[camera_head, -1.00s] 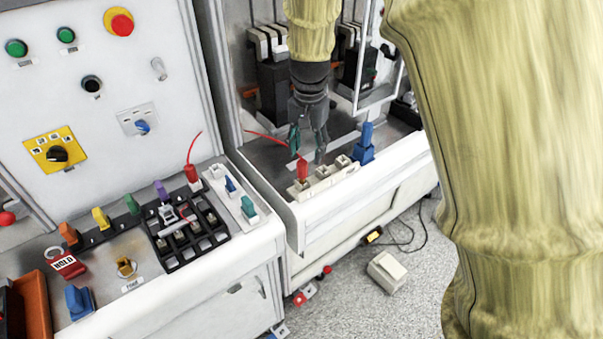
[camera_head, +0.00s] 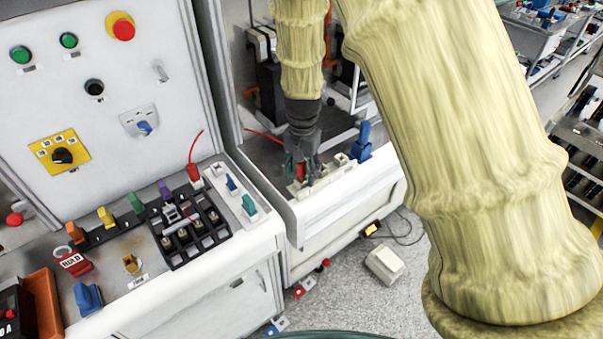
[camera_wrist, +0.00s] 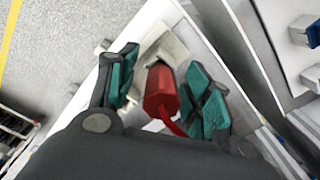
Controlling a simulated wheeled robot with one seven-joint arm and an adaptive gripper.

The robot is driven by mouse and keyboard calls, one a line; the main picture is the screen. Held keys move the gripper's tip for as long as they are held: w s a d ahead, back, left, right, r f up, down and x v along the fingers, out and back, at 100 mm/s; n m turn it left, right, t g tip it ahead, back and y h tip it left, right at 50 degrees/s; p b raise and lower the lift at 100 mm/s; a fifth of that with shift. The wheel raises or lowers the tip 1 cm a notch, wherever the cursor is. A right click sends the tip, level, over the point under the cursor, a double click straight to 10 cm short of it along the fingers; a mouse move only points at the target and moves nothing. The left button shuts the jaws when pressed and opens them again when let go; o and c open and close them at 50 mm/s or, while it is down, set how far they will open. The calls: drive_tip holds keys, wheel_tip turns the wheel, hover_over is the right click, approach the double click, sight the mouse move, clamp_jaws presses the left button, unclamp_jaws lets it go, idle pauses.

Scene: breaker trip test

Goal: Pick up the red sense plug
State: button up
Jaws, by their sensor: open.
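The red sense plug (camera_wrist: 161,91) stands in a pale socket block (camera_wrist: 165,48) and lies between the two teal-padded fingers of my gripper (camera_wrist: 158,88) in the wrist view. The fingers are open, with a visible gap on the left side and a smaller one on the right. In the head view my gripper (camera_head: 302,172) points down over the socket block (camera_head: 325,180) on the right bench, and the plug (camera_head: 301,170) shows only partly between the fingers. A red lead runs from the plug.
Another red plug (camera_head: 194,173) with a lead stands on the left bench, near a black terminal block (camera_head: 188,232). A cabinet wall edges the left of the right-hand bay.

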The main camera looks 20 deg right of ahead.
drive_tip(key=shift+f, duration=0.2)
drive_tip(key=shift+c, duration=0.4)
clamp_jaws()
drive_tip(key=shift+r, duration=0.1)
